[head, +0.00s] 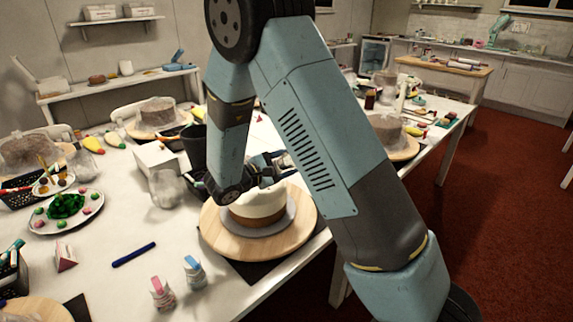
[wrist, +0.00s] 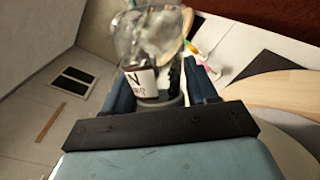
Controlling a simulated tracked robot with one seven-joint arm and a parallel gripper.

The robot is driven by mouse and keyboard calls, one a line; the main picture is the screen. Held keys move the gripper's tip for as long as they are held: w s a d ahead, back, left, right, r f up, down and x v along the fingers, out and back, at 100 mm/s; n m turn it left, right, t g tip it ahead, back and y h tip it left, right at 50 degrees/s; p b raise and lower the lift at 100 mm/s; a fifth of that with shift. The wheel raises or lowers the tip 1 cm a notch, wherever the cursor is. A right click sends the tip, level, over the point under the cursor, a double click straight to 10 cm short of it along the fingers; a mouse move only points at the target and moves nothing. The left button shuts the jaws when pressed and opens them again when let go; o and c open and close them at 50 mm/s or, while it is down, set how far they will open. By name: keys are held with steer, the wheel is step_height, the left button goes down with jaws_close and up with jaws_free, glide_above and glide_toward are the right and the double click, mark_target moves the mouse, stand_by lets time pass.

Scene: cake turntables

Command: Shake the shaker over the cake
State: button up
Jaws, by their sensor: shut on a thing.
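The cake (head: 257,206) has a white top and a brown lower side. It sits on a grey board (head: 285,222) on a round wooden turntable (head: 225,240) at the table's front edge. My gripper (head: 275,170) is just above the cake, partly hidden by my arm. In the wrist view my gripper (wrist: 160,95) is shut on a small shaker (wrist: 140,82) with a white label and dark contents. The shaker looks tilted. In the head view I cannot make it out. The turntable's pale wooden edge (wrist: 275,88) shows at right in the wrist view.
A clear jar (head: 168,190) and a white box (head: 155,158) stand left of the turntable. Two small bottles, pink-capped (head: 162,294) and blue-capped (head: 195,273), stand in front. A blue pen (head: 133,254) and a plate of sweets (head: 68,210) lie further left.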

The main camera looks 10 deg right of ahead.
steer(key=shift+s+d+r, duration=0.25)
steer(key=shift+d+r, duration=0.15)
steer(key=shift+d, duration=0.05)
steer(key=shift+w+a+f, duration=0.3)
steer(key=shift+a+f, duration=0.15)
steer(key=shift+a, duration=0.05)
steer(key=shift+r+n, duration=0.15)
steer(key=shift+n, duration=0.15)
